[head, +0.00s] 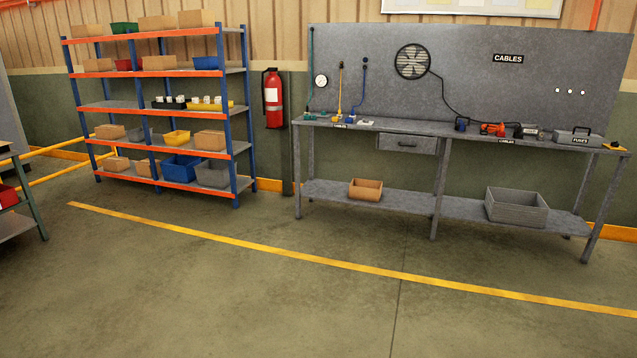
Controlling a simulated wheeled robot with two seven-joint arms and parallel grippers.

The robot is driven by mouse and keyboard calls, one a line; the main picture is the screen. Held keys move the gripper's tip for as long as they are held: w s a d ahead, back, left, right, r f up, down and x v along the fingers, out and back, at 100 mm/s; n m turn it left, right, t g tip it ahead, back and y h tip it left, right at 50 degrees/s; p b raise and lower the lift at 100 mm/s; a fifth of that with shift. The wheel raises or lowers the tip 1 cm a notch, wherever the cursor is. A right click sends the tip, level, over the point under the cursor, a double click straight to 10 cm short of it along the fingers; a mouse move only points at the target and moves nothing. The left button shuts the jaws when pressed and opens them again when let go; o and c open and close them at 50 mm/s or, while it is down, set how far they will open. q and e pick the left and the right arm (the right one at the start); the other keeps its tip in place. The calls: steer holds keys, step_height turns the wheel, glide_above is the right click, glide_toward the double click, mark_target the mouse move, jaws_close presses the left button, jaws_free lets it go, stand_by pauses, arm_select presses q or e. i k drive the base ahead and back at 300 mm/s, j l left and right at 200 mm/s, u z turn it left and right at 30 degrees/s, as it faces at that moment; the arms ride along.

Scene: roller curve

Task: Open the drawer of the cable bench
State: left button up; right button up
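The cable bench (470,131) is a long grey workbench against the back wall, on the right side of the head view. Its tall grey back panel (560,70) bears a "CABLES" sign (508,58). The drawer (407,144) is a grey box front with a dark handle, under the left half of the bench top. It looks closed. The bench stands some distance away across open floor. Neither of my grippers shows in the head view.
A yellow floor line (330,263) runs in front of the bench; the floor (250,310) is clear. A blue and orange shelf rack (233,130) with bins stands left, beside a red fire extinguisher (273,98). A cardboard box (366,190) and grey crate (516,209) sit on the lower shelf.

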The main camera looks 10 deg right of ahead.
mark_target(392, 141)
steer(key=i+l+z, duration=0.2)
steer(key=i+z, duration=0.25)
steer(key=i, duration=0.4)
steer(key=i+z, duration=0.5)
steer(key=i, duration=0.35)
steer(key=i+l+u, duration=0.1)
steer(key=i, duration=2.45)
